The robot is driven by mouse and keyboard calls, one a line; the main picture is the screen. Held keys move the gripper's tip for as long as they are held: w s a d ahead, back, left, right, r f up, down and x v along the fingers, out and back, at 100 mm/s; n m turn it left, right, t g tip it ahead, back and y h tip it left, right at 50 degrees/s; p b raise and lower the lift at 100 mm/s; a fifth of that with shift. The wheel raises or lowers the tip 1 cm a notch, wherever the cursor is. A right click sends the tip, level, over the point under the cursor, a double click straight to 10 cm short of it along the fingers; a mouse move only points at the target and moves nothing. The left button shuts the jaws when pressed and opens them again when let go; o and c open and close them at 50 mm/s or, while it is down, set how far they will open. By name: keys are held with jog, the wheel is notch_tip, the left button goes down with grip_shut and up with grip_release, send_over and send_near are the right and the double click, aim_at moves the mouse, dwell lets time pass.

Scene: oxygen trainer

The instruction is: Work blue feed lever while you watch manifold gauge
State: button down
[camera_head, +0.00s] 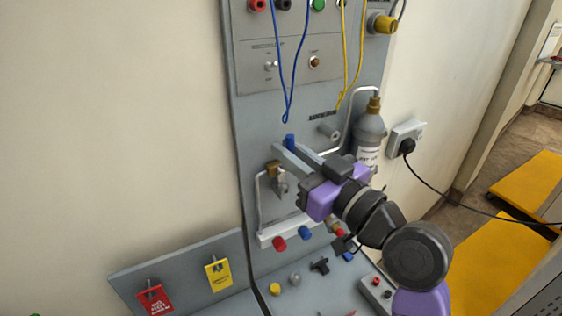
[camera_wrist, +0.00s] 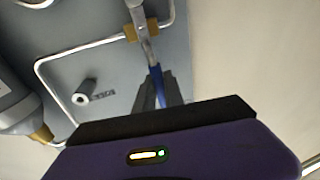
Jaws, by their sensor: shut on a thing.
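The blue feed lever (camera_head: 289,141) stands up in front of the grey panel, only its blue end showing above my fingers. My gripper (camera_head: 293,151) is shut on it from the right. In the wrist view the blue lever (camera_wrist: 157,84) runs between the two dark fingers of my gripper (camera_wrist: 160,88). Its silver part leads to a brass fitting (camera_wrist: 141,30) on a bent pipe. I cannot pick out a readable manifold gauge. My wrist hides part of the panel's lower right.
A grey bottle (camera_head: 369,132) stands right of the lever, close to my arm. A grey peg (camera_head: 328,131) juts out above my gripper. Blue wires (camera_head: 287,75) hang above. Red (camera_head: 279,244) and blue (camera_head: 305,233) knobs sit below. A bench with small parts lies under the panel.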

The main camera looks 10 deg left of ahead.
jog(key=shift+d+m, duration=0.15)
jog(key=shift+m, duration=0.15)
jog(key=c, duration=1.4)
grip_release()
jog(key=shift+c, duration=0.2)
jog(key=b+v, duration=0.2)
jog(key=v, duration=0.5)
jog(key=shift+s+d, duration=0.25)
jog(key=shift+d, duration=0.1)
